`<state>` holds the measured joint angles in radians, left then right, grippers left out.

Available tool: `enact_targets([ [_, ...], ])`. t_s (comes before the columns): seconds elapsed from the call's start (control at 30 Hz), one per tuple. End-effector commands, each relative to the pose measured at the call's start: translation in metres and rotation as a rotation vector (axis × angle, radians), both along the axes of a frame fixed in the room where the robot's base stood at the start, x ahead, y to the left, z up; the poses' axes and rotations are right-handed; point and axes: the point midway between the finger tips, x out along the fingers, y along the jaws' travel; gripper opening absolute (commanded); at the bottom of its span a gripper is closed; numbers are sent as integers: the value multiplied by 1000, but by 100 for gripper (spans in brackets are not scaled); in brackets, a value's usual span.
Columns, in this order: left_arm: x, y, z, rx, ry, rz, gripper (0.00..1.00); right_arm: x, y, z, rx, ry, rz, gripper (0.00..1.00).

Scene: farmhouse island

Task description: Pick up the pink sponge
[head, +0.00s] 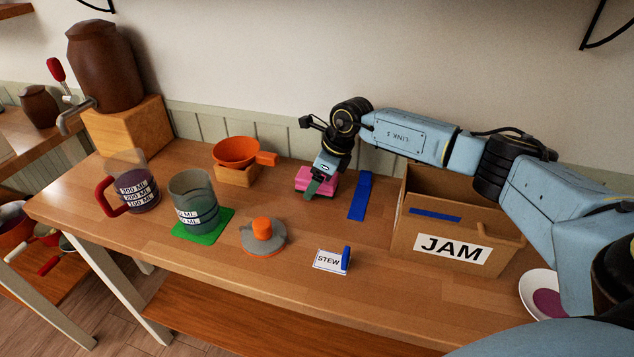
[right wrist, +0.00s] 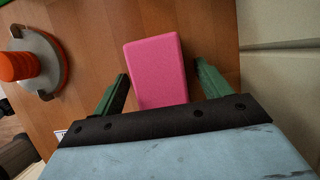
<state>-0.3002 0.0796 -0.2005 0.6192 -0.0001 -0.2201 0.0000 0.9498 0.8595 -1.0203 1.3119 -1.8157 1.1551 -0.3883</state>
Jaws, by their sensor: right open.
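The pink sponge (head: 302,178) lies on the wooden counter near the back wall, left of a blue strip. In the right wrist view the sponge (right wrist: 155,70) is a pink block that lies between the two green fingers and extends past their tips. My right gripper (head: 315,189) reaches down over the sponge in the head view. Its fingers (right wrist: 161,72) are open, with a gap on each side of the sponge. The arm hides part of the sponge in the head view. My left gripper is not in view.
A blue strip (head: 361,195) and a JAM box (head: 398,243) stand right of the sponge. An orange pan (head: 236,152) on a wooden block is to the left. A grey lid with an orange knob (head: 263,242), a STEW card (head: 328,261) and measuring cups (head: 192,200) are nearer the front.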

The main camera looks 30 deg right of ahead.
Motion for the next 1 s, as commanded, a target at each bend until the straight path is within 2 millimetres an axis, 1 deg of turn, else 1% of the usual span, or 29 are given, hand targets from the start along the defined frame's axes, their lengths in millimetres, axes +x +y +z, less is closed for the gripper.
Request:
enact_targets([
  [0.37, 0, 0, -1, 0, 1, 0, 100, 0, 0, -2, 0, 0, 0, 76],
  [0.7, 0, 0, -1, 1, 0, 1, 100, 0, 0, -2, 0, 0, 0, 32],
  [0.73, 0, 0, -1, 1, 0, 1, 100, 0, 0, -2, 0, 0, 0, 29],
  [0.93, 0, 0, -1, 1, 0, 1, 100, 0, 0, -1, 0, 0, 0, 29],
  [1.0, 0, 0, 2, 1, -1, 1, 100, 0, 0, 2, 1, -1, 0, 29],
])
